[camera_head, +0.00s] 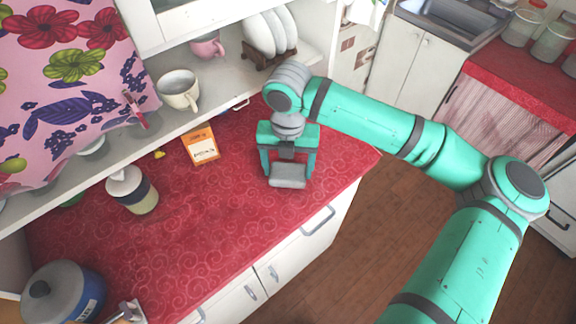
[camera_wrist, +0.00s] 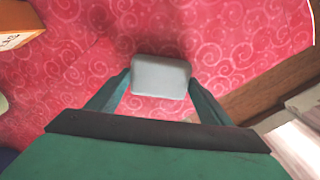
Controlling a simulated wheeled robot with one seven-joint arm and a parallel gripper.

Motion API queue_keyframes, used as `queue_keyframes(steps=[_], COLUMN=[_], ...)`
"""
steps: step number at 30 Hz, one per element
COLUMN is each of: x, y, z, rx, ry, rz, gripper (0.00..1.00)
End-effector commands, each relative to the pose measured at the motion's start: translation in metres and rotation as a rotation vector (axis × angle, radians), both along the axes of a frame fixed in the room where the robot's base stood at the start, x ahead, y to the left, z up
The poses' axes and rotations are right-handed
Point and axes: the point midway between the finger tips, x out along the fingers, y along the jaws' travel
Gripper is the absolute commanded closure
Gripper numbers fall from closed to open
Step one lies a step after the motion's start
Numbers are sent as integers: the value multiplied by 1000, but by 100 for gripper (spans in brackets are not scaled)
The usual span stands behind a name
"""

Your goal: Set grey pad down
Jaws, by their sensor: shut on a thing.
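The grey pad (camera_head: 289,175) is a small rounded block between the fingers of my gripper (camera_head: 288,176), over the right end of the red counter (camera_head: 225,215). In the wrist view the pad (camera_wrist: 161,77) lies between the two green fingertips (camera_wrist: 160,82), which touch its left and right sides. My gripper is shut on it and points down. The red patterned cloth shows around the pad. I cannot tell whether its underside touches the counter.
An orange box (camera_head: 201,146) stands left of my gripper, and a lidded jar (camera_head: 133,190) is farther left. A blue pot (camera_head: 63,293) is at the near left. The shelf (camera_head: 225,85) with a cream mug (camera_head: 178,91) runs behind. The counter's front edge is close on the right.

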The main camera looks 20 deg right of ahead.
Motion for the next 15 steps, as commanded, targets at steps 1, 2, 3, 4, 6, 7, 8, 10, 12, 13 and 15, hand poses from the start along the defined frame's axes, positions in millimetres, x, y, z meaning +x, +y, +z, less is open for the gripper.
queue_keyframes(steps=[1,2,3,4,6,7,8,10,12,13,15], x=[0,0,0,0,0,0,0,0,0,0,0], y=[0,0,0,0,0,0,0,0,0,0,0], z=[0,-1,-2,-2,-1,-1,-1,-1,-1,-1,0], rx=[0,0,0,0,0,0,0,0,0,0,0], ry=[0,0,0,0,0,0,0,0,0,0,0], rz=[0,0,0,0,0,0,0,0,0,0,0], gripper=[48,48,24,17,8,8,8,8,8,8,8])
